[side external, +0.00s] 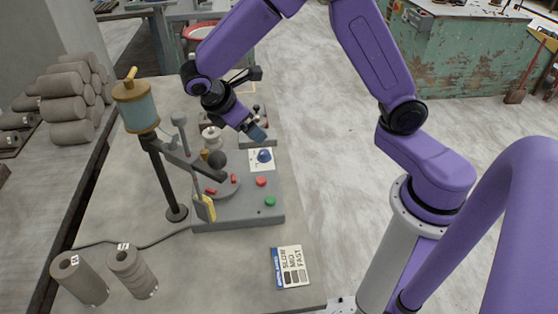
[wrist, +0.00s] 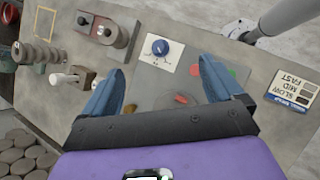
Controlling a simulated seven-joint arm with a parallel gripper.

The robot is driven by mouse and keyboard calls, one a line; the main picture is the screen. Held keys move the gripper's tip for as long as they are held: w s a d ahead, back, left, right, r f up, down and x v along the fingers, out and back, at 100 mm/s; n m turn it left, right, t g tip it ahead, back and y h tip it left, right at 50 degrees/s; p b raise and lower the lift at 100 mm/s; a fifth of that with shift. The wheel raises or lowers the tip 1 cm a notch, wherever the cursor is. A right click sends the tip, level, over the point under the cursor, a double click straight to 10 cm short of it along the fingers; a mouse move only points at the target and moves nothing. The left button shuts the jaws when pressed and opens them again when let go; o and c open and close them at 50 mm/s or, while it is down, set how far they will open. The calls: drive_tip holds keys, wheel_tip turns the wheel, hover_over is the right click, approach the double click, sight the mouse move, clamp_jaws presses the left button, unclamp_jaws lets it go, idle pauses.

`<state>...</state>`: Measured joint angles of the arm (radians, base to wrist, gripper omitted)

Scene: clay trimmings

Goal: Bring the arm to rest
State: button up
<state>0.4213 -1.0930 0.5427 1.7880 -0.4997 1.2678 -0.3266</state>
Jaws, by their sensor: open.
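My gripper (side external: 258,134) hangs above the far part of the table in the side view, over a white card with a blue knob (side external: 264,156). In the wrist view my gripper (wrist: 162,66) has its two blue fingers spread wide, with nothing between them. The card and knob (wrist: 160,47) show beyond the fingertips, apart from them. The wrist view shows part of the red pieces (wrist: 182,99), with the rest hidden by my gripper.
The grey wheel base (side external: 240,214) carries a red button (side external: 261,181) and a green button (side external: 270,201). A post with a blue-grey container (side external: 138,106) stands left. Two clay cylinders (side external: 80,279) and a speed card (side external: 290,268) are at the front.

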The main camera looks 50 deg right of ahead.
drive_tip(key=s+d+r+m+y, duration=0.1)
drive_tip(key=s+r+y, duration=0.1)
drive_tip(key=s, duration=1.1)
drive_tip(key=s+r+y, duration=0.2)
drive_tip(key=s+y, duration=0.3)
drive_tip(key=s, duration=0.8)
drive_tip(key=shift+d+m+y, duration=0.3)
drive_tip(key=shift+d+m, duration=0.05)
drive_tip(key=shift+m, duration=0.05)
